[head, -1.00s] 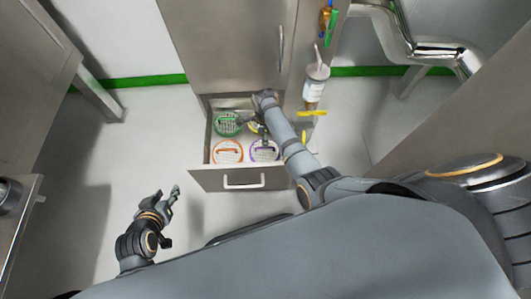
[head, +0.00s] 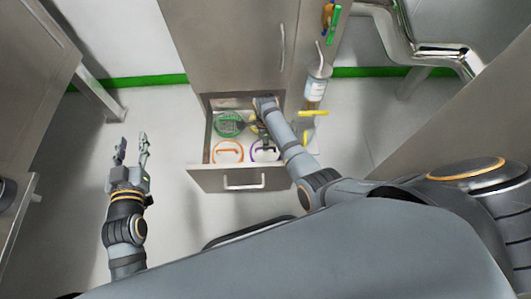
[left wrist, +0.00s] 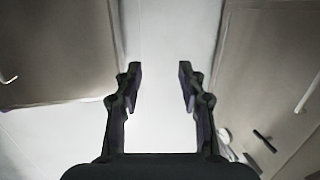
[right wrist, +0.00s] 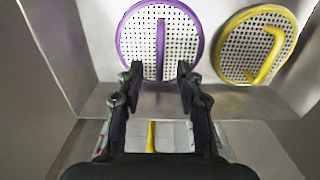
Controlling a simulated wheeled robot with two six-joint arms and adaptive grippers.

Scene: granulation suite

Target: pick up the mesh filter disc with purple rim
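The mesh filter disc with purple rim (head: 256,157) lies in the open drawer, front right, partly covered by my right gripper in the head view. In the right wrist view its white perforated mesh and purple bar handle (right wrist: 160,40) show clearly. My right gripper (right wrist: 155,72) is open and empty. Its fingertips lie either side of the handle's lower end in that picture; I see no contact. In the head view the right gripper (head: 262,140) is over the drawer. My left gripper (head: 132,148) is open and empty over the floor, left of the drawer; its fingers (left wrist: 160,70) show apart.
The drawer (head: 215,178) also holds a green disc (head: 229,124), an orange-rimmed disc (head: 228,151) and a yellow-rimmed disc (right wrist: 255,45). The drawer walls stand close around them. A bottle (head: 315,90) and a yellow item (head: 313,113) are right of the drawer. Floor at left is clear.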

